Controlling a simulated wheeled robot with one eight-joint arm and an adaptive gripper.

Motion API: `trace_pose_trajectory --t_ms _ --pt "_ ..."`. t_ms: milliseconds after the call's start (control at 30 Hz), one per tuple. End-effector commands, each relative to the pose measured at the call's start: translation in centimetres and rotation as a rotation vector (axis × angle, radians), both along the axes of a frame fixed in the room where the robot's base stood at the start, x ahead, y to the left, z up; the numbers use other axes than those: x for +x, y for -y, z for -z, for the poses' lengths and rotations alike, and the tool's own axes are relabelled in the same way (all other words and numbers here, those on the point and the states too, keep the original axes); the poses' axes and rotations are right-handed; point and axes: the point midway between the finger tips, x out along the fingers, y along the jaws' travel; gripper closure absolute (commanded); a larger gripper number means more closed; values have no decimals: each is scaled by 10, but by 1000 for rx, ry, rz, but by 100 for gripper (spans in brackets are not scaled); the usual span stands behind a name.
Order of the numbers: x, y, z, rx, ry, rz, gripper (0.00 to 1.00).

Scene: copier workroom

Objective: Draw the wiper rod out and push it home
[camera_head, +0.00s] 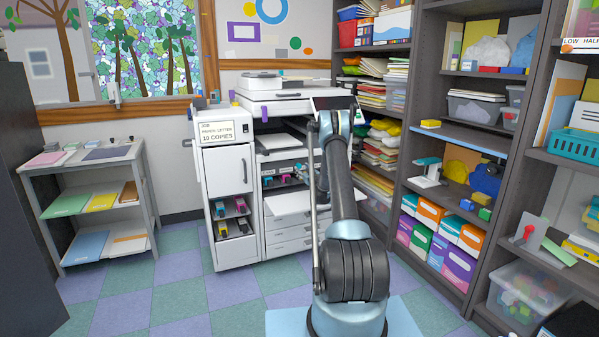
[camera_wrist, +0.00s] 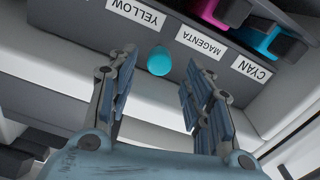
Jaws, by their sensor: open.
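My gripper (camera_wrist: 157,80) is open, with one finger to each side of the knob in the picture. The knob shows in the gap, and no finger visibly touches it. In the head view my arm reaches to the open front of the copier (camera_head: 292,97) and hides my gripper and the knob.
A white tray (camera_head: 288,203) juts from the copier below the opening. Shelves (camera_head: 428,188) stand close on the right; the floor at left is clear.

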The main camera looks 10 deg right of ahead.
Motion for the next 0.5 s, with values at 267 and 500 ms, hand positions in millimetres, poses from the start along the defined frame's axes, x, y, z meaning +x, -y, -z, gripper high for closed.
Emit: trace_pose_trajectory --t_ms 267,500 --pt "-42 11 1 0 -1 1 54" --pt "-54 14 1 0 -1 0 54"
